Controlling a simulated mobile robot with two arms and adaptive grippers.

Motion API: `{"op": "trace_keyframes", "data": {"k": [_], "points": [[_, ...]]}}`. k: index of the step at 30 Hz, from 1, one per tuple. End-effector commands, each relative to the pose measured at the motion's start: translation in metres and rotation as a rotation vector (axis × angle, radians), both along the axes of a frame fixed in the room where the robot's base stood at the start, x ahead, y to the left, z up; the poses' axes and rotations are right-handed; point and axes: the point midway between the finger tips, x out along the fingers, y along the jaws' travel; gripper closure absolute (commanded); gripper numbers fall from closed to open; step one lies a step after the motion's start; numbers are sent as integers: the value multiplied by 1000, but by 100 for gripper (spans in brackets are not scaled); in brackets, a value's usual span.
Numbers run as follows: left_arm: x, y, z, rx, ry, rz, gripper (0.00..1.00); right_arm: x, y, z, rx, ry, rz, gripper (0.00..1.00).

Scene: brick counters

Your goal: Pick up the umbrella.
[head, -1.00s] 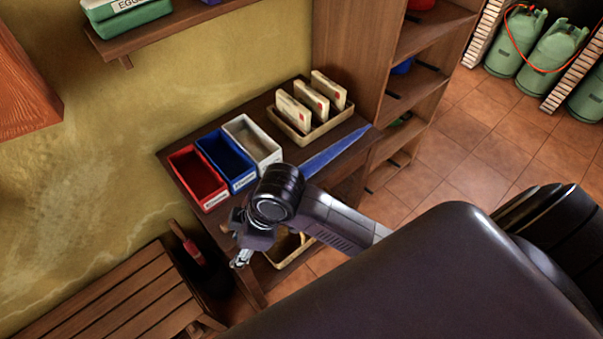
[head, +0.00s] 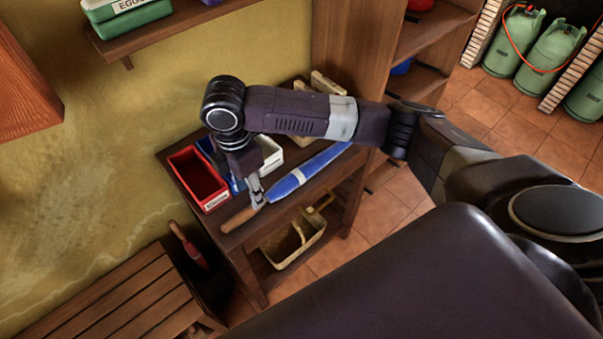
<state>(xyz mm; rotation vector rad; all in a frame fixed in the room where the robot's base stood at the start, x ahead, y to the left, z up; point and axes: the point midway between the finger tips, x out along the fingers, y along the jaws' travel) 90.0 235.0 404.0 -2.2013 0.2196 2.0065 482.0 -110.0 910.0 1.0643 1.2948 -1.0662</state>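A blue folded umbrella (head: 312,168) with a white band and a brown handle (head: 240,219) lies along the front edge of the wooden table. My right arm reaches in from the right, over the table. My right gripper (head: 257,197) points down at the umbrella where the handle meets the blue cloth. Its fingertips are at or against the umbrella there; the small view does not show whether they are closed on it. My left gripper is not in view.
Red (head: 198,180) and white (head: 270,153) bins stand behind, with a blue one mostly hidden by my arm. A basket (head: 292,240) sits on the lower shelf. A slatted bench (head: 125,295) and a red-handled item (head: 188,243) in a dark container are at lower left.

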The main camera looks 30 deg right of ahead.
Motion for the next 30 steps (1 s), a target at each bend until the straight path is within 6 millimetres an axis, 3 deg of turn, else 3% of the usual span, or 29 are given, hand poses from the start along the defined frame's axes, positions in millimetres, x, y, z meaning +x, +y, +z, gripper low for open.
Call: {"op": "trace_keyframes", "data": {"k": [18,26,30], "points": [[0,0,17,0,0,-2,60,0,5,-73,0,1,-2,60],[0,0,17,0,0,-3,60,0,5,-76,0,-1,0,60],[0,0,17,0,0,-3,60,0,5,-76,0,-1,-1,76]]}}
